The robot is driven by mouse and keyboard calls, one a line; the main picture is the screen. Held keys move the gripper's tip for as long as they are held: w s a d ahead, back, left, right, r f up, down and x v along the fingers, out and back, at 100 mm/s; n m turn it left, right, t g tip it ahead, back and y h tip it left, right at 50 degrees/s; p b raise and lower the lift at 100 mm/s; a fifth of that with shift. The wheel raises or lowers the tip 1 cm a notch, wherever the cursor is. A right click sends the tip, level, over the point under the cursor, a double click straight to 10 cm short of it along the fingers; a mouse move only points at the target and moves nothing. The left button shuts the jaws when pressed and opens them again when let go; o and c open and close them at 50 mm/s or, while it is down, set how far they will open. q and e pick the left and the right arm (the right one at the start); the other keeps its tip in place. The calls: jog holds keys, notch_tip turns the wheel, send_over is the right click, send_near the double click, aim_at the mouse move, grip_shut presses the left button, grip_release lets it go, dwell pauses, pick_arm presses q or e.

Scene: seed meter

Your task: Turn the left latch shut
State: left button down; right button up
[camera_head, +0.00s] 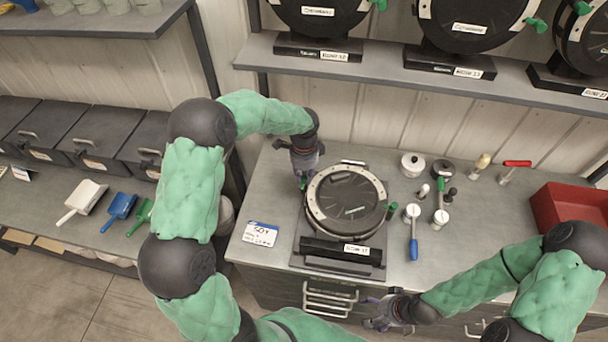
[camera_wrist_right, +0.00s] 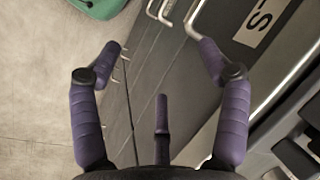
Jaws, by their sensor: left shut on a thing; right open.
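The seed meter (camera_head: 345,200) is a round dark disc with a pale rim, lying on a dark base on the grey bench. The left latch (camera_head: 303,184) is a small green handle at the meter's left rim, mostly hidden by my gripper. My left gripper (camera_head: 304,176) reaches down from above and is shut on the left latch. The latch's exact angle cannot be told. The right latch (camera_head: 391,210), also green, is at the right rim. My right gripper (camera_head: 375,318) is open and empty in front of the bench edge; its spread purple fingers show in the right wrist view (camera_wrist_right: 160,60).
A sign card (camera_head: 260,234) lies left of the meter. A blue-handled tool (camera_head: 413,232), small jars and knobs stand to its right. A red bin (camera_head: 570,207) is at the far right. A shelf (camera_head: 380,70) with more meters hangs behind. Drawer handles (camera_head: 330,298) jut from the bench front.

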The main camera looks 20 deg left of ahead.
pick_arm(q)
jog(key=shift+n, duration=0.3)
jog(key=n+b, duration=0.1)
jog(key=n, duration=0.2)
jog(key=n+b, duration=0.1)
jog(key=n, duration=0.4)
jog(key=n+b, duration=0.1)
jog(key=n, duration=0.3)
jog(key=shift+n+b, duration=0.3)
jog(key=shift+b, duration=0.05)
jog(key=shift+s+n+b, duration=0.1)
jog(key=shift+n+b, duration=0.45)
jog(key=shift+n, duration=1.75)
jog(key=c, duration=1.1)
grip_release()
jog(key=shift+d, duration=0.1)
